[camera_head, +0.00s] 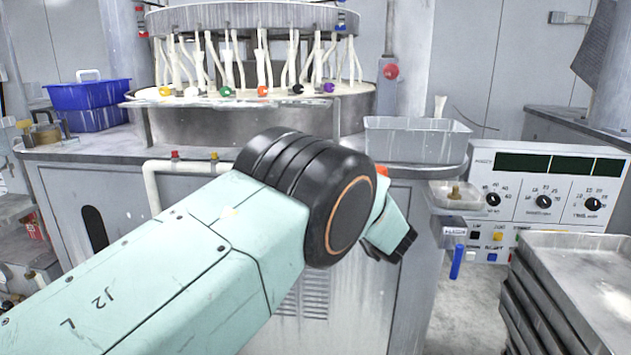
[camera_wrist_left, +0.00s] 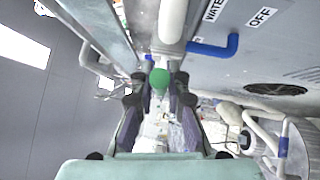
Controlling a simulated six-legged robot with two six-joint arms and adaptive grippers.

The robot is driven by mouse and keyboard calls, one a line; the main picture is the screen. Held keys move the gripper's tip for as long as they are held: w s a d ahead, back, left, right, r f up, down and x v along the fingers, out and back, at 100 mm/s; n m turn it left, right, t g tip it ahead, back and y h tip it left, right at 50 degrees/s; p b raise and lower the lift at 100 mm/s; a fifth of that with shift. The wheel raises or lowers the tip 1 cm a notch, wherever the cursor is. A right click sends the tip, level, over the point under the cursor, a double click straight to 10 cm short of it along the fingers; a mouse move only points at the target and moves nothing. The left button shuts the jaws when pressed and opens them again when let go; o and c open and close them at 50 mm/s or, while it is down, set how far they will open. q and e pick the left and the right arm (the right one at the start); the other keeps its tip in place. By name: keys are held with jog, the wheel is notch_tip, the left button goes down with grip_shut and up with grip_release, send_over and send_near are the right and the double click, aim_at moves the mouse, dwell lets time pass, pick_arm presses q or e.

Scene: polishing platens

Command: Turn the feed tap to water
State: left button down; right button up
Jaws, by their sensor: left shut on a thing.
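In the left wrist view a green round knob (camera_wrist_left: 160,79) sits between the fingertips of my left gripper (camera_wrist_left: 160,88), which is shut on it. What the knob is fixed to is hidden. Just beyond it a white pipe (camera_wrist_left: 172,20) comes down from the top. A bent blue lever (camera_wrist_left: 213,48) stands to its right, apart from the fingers. Labels reading WATER (camera_wrist_left: 214,9) and OFF (camera_wrist_left: 262,17) are on the grey panel above the lever. In the head view my left arm hides the knob, and only part of the gripper (camera_head: 398,244) shows. My right gripper is not in view.
In the head view the round polishing machine (camera_head: 260,18) stands behind my arm. A grey tray (camera_head: 418,140) is on the bench. A control box (camera_head: 545,190) and stacked metal trays (camera_head: 575,290) stand at the right. Blue bins (camera_head: 88,95) are at the left.

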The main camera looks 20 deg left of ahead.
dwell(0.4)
pick_arm(q)
jog(key=c, duration=1.3)
grip_release()
jog(key=shift+r, duration=0.1)
